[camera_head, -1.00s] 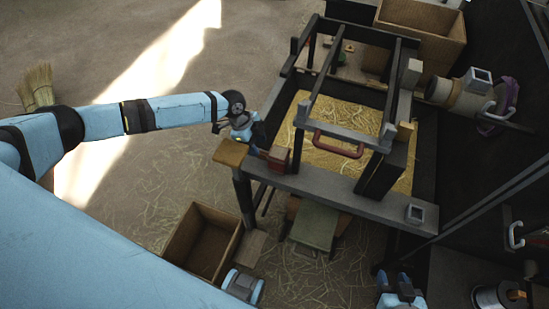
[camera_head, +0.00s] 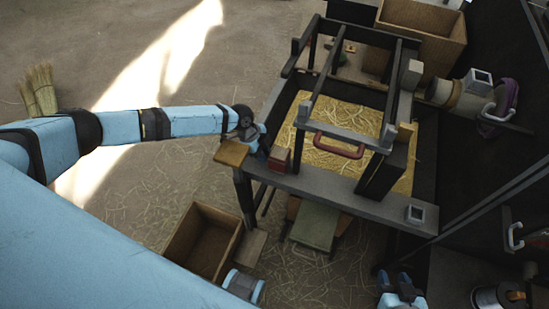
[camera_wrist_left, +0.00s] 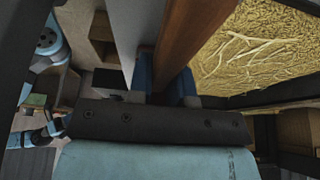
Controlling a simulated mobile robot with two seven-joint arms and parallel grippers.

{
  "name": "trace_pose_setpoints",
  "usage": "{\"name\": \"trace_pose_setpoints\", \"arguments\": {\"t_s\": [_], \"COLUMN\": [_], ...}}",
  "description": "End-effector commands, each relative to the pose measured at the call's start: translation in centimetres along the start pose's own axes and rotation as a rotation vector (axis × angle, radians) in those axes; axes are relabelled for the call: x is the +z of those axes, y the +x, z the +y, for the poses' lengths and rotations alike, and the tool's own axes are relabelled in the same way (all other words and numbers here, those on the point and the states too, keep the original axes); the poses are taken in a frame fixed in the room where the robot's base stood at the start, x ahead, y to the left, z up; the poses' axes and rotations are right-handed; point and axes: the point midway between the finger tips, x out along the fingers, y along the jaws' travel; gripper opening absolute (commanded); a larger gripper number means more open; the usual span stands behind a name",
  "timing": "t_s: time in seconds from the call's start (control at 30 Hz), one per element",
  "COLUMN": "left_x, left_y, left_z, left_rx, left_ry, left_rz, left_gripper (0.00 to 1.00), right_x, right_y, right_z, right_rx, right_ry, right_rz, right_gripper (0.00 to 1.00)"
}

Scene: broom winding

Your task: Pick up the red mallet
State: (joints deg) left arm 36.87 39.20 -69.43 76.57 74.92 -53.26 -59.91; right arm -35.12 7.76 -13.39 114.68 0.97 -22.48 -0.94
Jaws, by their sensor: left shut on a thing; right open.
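The red mallet (camera_head: 279,160) shows in the head view as a small dark-red block at the left end of the grey bench ledge. My left gripper (camera_head: 263,151) is right beside it. In the left wrist view, a reddish-brown piece of the mallet (camera_wrist_left: 192,35) runs between the blue fingers of my left gripper (camera_wrist_left: 166,85), which is shut on it. Whether the mallet still touches the ledge cannot be told. My right gripper (camera_head: 400,286) is at the bottom of the head view, open and apart from the mallet.
A straw-filled wooden frame (camera_head: 337,122) with a red handle (camera_head: 338,147) stands just beyond the ledge. A tan wooden block (camera_head: 231,153) is left of the mallet. An open box (camera_head: 203,242) and a green-seated stool (camera_head: 315,226) are below. Brooms (camera_head: 40,90) stand far left.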

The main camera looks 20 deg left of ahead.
Motion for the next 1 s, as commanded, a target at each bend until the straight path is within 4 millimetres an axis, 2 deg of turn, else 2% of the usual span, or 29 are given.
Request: {"name": "trace_pose_setpoints", "arguments": {"t_s": [0.27,0.57,1.0], "left_x": [-0.2,-1.3,8.7], "left_y": [-0.4,-3.6,-7.2], "left_z": [-0.1,-0.1,0.0], "left_rx": [-0.001,-0.003,-0.001], "left_ry": [0.001,0.001,-0.004], "left_rz": [0.001,0.001,-0.002], "left_gripper": [0.00,0.00,0.00], "right_x": [0.0,0.2,1.4], "right_y": [0.0,0.2,1.0], "right_z": [0.0,0.0,-0.1], "right_rx": [-0.001,-0.002,-0.004], "right_ry": [0.000,0.001,0.014], "right_rz": [0.000,-0.002,-0.015], "right_gripper": [0.43,0.43,0.43]}}
